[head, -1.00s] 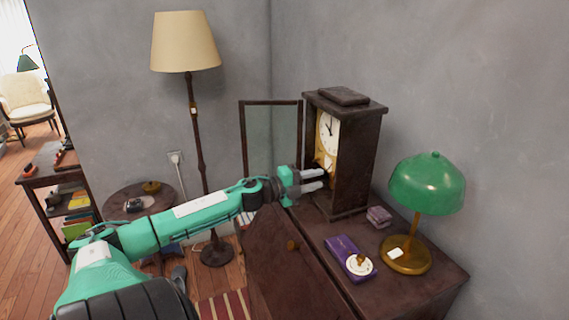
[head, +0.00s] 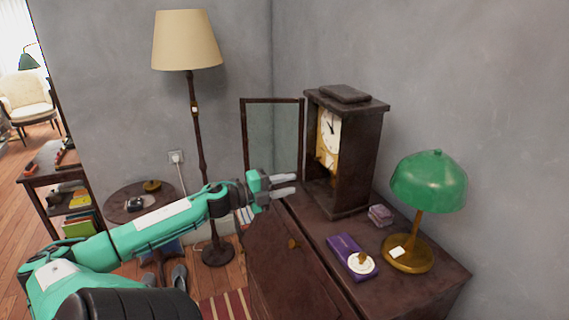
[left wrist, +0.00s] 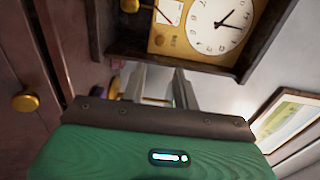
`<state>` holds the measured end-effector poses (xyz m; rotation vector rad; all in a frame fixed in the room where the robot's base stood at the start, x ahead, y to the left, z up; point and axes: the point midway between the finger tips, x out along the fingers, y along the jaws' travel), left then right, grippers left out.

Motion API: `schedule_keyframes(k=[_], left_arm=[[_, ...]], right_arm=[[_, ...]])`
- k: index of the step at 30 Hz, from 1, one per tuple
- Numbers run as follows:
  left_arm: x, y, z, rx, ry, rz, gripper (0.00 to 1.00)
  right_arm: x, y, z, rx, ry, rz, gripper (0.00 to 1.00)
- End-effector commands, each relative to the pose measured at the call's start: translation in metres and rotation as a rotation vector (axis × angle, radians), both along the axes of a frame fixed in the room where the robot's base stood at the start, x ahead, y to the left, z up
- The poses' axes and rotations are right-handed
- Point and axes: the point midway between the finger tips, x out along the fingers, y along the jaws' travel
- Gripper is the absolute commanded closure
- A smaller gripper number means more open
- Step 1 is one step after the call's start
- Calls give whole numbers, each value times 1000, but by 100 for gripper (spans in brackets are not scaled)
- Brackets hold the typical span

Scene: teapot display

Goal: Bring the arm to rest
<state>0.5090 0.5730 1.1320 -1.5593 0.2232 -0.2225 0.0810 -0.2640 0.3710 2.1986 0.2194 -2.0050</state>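My left gripper (head: 285,184) is stretched out over the dark cabinet, left of the wooden clock (head: 342,150). Its two pale fingers are apart with nothing between them, and they do not touch the clock. In the left wrist view the fingers (left wrist: 162,84) are also apart, pointing at the clock's lower case. The clock's glass door (head: 272,138) stands open to the left, and its white dial (left wrist: 217,24) shows. My right gripper is not in view.
On the cabinet (head: 315,235) are a green lamp (head: 428,182), a purple box (head: 343,250), a white round piece (head: 361,264) and a small stack (head: 380,215). A floor lamp (head: 186,40) and round table (head: 138,203) stand left. A brass knob (left wrist: 25,101) is near the wrist.

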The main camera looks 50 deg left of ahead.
Motion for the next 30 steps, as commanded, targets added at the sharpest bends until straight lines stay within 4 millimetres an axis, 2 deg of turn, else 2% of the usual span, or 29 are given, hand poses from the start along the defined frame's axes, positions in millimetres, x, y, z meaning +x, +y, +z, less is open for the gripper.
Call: schedule_keyframes(k=[19,22,23,26,29,30], left_arm=[[-2,1,0,0,0,1,70],[-3,7,-8,-16,9,21,70],[-4,13,-14,-28,15,36,70],[-10,38,-50,-94,52,117,70],[-24,71,-109,-195,114,239,70],[-32,83,-136,-238,143,292,70]], right_arm=[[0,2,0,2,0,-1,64],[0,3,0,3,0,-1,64],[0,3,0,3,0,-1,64],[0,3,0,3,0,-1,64],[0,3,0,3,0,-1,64],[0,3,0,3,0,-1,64]])
